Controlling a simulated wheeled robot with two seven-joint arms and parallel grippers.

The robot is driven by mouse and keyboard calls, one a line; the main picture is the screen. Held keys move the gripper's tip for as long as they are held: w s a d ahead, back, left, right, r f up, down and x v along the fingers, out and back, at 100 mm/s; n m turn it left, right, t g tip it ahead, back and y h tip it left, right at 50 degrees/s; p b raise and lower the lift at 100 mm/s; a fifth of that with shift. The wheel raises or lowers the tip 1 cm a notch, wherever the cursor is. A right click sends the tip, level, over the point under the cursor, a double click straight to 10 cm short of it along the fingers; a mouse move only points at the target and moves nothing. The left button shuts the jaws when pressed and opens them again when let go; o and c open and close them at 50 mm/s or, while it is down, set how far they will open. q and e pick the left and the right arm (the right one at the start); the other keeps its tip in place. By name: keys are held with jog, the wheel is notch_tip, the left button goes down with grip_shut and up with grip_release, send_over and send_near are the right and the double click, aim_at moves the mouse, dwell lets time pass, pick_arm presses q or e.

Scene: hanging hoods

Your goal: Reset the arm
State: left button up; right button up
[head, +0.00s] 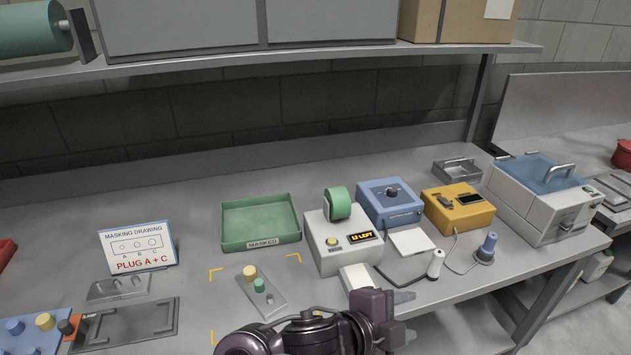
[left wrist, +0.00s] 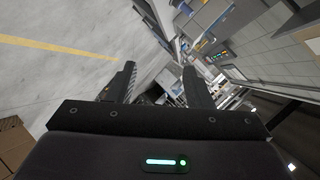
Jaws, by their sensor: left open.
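My left gripper (head: 404,317) is at the bottom of the head view, over the front edge of the bench (head: 300,270), with its fingers pointing right. In the left wrist view its two fingers (left wrist: 163,88) stand apart with nothing between them. A grey metal plate (head: 262,290) with a yellow plug and a green plug lies inside yellow corner marks, just left of and behind the gripper. The gripper does not touch it. My right gripper is not in view.
A green tray (head: 232,242) marked MASKED, a white tape dispenser (head: 331,254), a blue box (head: 390,214), a yellow device (head: 460,221) and a blue-lidded tank (head: 541,207) stand behind. A masking drawing sign (head: 138,248) and blue plug holder (head: 28,330) are at left. A shelf (head: 240,60) hangs above.

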pick_arm(q)
jog(key=a+f+n+t+y, duration=0.1)
jog(key=a+f+n+y, duration=0.2)
jog(key=a+n, duration=0.55)
jog(key=a+f+n+y, duration=0.4)
jog(key=a+n, duration=0.1)
jog(key=a, duration=0.6)
jog(key=s+a+f+n+g+y, duration=0.25)
jog(key=s+a+n, duration=0.2)
jog(key=a, duration=0.25)
jog(key=s+a+f+n+g+y, duration=0.1)
jog(key=s+a+f+n+g, duration=0.15)
jog(key=s+a+f, duration=0.35)
notch_tip(320, 180, down, 29)
jog(key=s, duration=0.1)
jog(key=s+a+f+g, duration=0.1)
jog(key=s+a+f, duration=0.1)
jog(key=s+f, duration=0.6)
jog(key=s+a+f+g, duration=0.1)
jog(key=s+a+f, duration=0.1)
jog(key=s+f, duration=0.7)
jog(key=s, duration=0.2)
jog(key=shift+s+a+f, duration=0.15)
jog(key=shift+s+f, duration=0.05)
jog(key=shift+s, duration=0.15)
